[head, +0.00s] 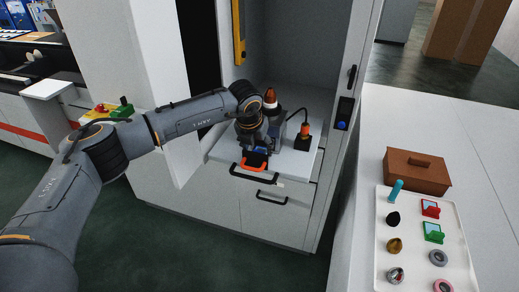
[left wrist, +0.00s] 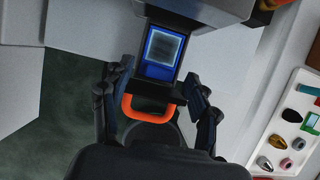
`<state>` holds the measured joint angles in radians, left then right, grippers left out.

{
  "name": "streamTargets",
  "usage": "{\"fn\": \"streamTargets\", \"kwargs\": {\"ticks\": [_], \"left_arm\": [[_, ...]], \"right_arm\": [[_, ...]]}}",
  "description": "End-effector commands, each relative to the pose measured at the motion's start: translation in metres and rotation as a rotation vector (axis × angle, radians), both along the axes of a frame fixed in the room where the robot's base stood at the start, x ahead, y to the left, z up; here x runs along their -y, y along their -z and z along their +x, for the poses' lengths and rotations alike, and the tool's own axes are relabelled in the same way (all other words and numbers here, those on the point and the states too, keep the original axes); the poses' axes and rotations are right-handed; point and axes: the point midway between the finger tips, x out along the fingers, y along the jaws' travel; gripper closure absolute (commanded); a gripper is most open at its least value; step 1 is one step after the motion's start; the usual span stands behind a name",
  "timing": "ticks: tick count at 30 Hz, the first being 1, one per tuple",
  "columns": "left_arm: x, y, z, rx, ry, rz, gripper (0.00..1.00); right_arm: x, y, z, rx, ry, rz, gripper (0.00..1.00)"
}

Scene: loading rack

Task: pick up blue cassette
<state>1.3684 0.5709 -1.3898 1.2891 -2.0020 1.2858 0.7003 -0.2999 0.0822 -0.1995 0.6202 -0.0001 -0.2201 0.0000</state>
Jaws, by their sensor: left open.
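The blue cassette (left wrist: 160,57) shows in the left wrist view, set in a dark holder, with an orange loop handle (left wrist: 148,118) at its near end. In the head view it is mostly hidden under my gripper; the orange handle (head: 248,165) shows at the front edge of the cabinet's shelf. My left gripper (left wrist: 157,82) is open, with one finger on each side of the cassette's handle end. I see gaps between the fingers and the handle. In the head view the left gripper (head: 254,142) points down over the cassette. My right gripper is not in view.
An orange-tipped device (head: 270,98) and an orange-and-black tool (head: 304,132) stand on the shelf beside my gripper. The cabinet walls flank it. A counter at right holds a brown box (head: 417,171) and a white tray (head: 382,240) with several small parts.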

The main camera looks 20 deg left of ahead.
Motion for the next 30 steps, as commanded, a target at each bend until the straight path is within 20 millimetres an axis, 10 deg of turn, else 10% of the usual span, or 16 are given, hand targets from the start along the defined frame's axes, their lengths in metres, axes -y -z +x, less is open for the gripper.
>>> {"fn": "streamTargets", "kwargs": {"ticks": [11, 19, 30], "left_arm": [[0.000, 0.015, 0.007, 0.001, 0.000, 0.000, 0.40], [0.000, 0.015, 0.007, 0.001, 0.000, 0.000, 0.91], [0.000, 0.012, 0.007, 0.003, -0.001, 0.000, 0.94]], "right_arm": [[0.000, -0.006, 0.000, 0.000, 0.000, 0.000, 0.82], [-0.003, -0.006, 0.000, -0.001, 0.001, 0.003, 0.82], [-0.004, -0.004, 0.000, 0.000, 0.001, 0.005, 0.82]]}}
